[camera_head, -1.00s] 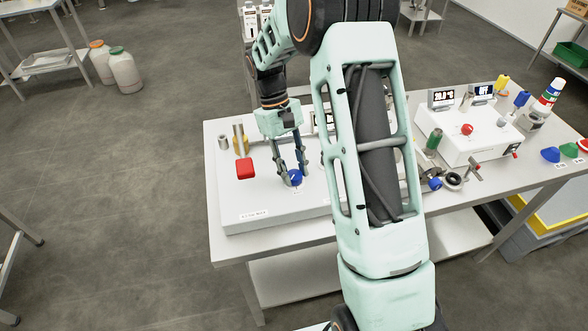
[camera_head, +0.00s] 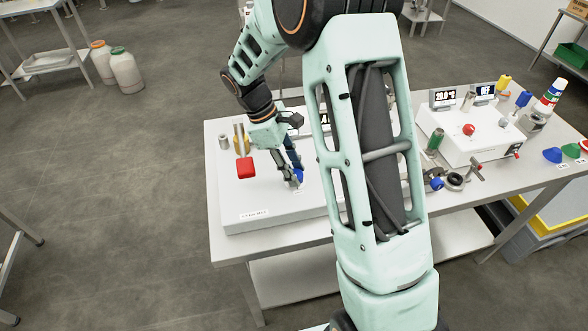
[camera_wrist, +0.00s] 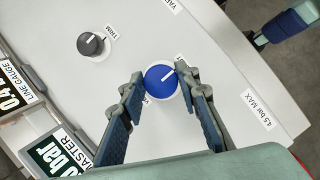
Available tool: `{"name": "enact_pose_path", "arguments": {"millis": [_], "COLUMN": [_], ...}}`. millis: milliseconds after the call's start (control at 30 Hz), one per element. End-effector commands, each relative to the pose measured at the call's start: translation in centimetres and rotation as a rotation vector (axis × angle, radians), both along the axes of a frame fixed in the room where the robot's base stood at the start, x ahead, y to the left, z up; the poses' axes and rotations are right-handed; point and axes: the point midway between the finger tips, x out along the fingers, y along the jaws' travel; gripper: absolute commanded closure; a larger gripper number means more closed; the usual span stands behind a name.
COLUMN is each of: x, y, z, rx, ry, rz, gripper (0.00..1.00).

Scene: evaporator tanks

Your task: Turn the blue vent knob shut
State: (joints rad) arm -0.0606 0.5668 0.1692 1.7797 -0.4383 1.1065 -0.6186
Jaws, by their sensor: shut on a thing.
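The blue vent knob (camera_wrist: 160,83) is round with a white pointer line. In the wrist view it sits between my two fingertips, and the line points up and to the right. In the head view the knob (camera_head: 299,175) shows beside the fingers on the white panel, partly hidden by them. My gripper (camera_head: 295,181) reaches down to it, tilted, and is shut on the knob; it also shows in the wrist view (camera_wrist: 164,85). Small printed labels lie around the knob, partly covered by the fingers.
A dark trim knob (camera_wrist: 91,44) and gauge displays (camera_wrist: 55,153) are near it on the panel. A red block-shaped handle (camera_head: 246,168) stands left of my gripper. A white instrument box (camera_head: 470,140) is on the right of the bench.

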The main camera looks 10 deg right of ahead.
Motion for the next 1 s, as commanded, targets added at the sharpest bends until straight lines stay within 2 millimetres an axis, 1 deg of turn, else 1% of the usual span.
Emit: {"name": "enact_pose_path", "arguments": {"millis": [533, 567, 700, 1000], "x": [0.09, 0.09, 0.06, 0.06], "y": [0.03, 0.02, 0.02, 0.07], "z": [0.08, 0.07, 0.06, 0.19], "rx": [0.0, 0.0, 0.0, 0.0], "ry": [-0.003, -0.002, -0.002, -0.001], "rz": [0.025, 0.025, 0.023, 0.022], "gripper": [0.94, 0.67, 0.53, 0.53]}}
